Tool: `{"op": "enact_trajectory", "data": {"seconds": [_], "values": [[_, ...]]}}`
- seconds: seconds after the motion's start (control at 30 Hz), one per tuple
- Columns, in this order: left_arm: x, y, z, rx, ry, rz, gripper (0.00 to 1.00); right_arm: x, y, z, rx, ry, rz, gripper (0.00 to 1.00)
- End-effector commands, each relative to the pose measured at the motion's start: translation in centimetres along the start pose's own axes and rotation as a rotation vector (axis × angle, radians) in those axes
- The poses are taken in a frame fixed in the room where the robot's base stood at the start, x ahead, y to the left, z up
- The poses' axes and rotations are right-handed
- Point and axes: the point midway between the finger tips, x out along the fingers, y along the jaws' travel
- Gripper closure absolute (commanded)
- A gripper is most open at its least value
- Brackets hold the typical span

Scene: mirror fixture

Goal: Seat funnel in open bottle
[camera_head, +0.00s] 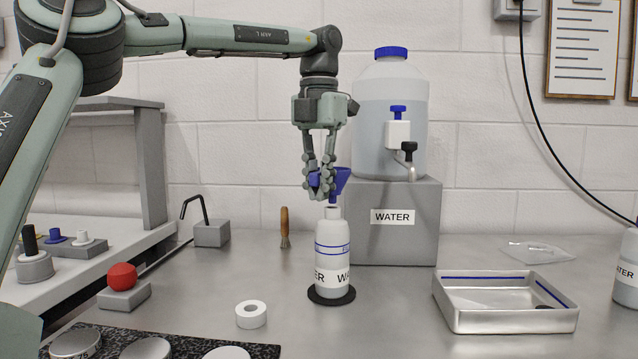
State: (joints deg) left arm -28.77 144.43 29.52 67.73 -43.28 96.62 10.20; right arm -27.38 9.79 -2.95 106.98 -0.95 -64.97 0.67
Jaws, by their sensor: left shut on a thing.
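The blue funnel (342,181) is held by my left gripper (320,186), whose fingers are shut on it. The funnel is upright, its spout pointing down just over the mouth of the white bottle (332,247). The bottle is open, has blue lines and a WATER label, and stands upright on a round black pad (331,296). The fingers hide part of the funnel. My right gripper is not in view.
A large water jug (375,125) with a tap stands on a grey block (414,225) behind the bottle. A metal tray (505,318) lies to the right and a tape roll (251,314) to the left. Another bottle (627,275) stands at the right edge.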

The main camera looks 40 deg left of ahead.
Motion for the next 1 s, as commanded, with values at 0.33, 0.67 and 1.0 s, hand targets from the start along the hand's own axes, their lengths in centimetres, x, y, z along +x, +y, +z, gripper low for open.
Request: {"op": "enact_trajectory", "data": {"seconds": [0.33,0.67,1.0], "values": [[0.01,0.0,0.0,0.0,0.0,-0.001,1.0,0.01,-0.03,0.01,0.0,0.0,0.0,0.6],[-0.11,-0.02,-0.01,0.0,0.0,-0.001,1.0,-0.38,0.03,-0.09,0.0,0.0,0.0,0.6],[-0.03,-0.02,0.01,0.0,-0.001,-0.001,1.0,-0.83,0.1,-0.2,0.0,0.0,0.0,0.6]]}}
